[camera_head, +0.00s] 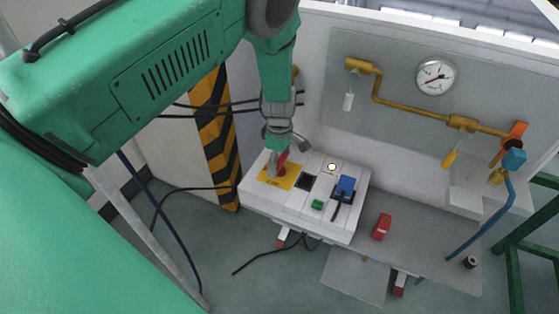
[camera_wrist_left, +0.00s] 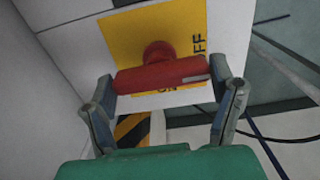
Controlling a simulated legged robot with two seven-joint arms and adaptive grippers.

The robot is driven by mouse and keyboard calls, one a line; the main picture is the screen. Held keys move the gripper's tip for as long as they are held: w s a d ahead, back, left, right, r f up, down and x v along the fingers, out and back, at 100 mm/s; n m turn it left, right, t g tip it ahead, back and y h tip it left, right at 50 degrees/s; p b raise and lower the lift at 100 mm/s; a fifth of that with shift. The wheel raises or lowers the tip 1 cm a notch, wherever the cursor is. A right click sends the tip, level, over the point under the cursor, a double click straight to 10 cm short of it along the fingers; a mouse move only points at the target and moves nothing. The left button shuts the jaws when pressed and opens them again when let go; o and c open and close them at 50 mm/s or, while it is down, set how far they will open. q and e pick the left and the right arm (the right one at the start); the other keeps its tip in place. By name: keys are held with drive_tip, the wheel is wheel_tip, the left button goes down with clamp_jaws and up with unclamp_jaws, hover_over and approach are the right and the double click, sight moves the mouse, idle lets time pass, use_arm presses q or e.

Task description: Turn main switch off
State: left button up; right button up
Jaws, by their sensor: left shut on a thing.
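The main switch is a red rotary handle (camera_wrist_left: 160,74) on a yellow plate (camera_wrist_left: 124,36) in the left wrist view. The handle lies nearly level across the picture, with a pale mark at its right end beside the letters "FF". "ON" shows partly below the handle. In the head view the red switch (camera_head: 282,162) is on the white control box (camera_head: 312,213), partly hidden by my left gripper (camera_head: 278,150), which reaches down from above. In the left wrist view my left gripper (camera_wrist_left: 163,82) has a finger at each end of the handle and is shut on it. My right gripper is not in view.
The box also carries a lit round lamp (camera_head: 331,167), a black square (camera_head: 306,181), a green button (camera_head: 317,204) and a blue switch (camera_head: 345,188). A red object (camera_head: 381,227) is on the grey surface to the right. Yellow pipes (camera_head: 400,108) and a gauge (camera_head: 435,75) are on the back panel.

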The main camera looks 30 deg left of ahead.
use_arm(q)
drive_tip(key=shift+s+d+f, duration=0.15)
drive_tip(key=shift+d+f, duration=0.05)
drive_tip(key=shift+d, duration=0.05)
drive_tip(key=o, duration=1.6)
drive_tip(key=shift+o, duration=0.4)
drive_tip(key=shift+w+a, duration=0.1)
drive_tip(key=shift+w, duration=0.15)
drive_tip(key=shift+r, duration=0.6)
wheel_tip(320, 180, up, 11)
drive_tip(key=shift+f, duration=0.2)
drive_tip(key=shift+w, duration=0.1)
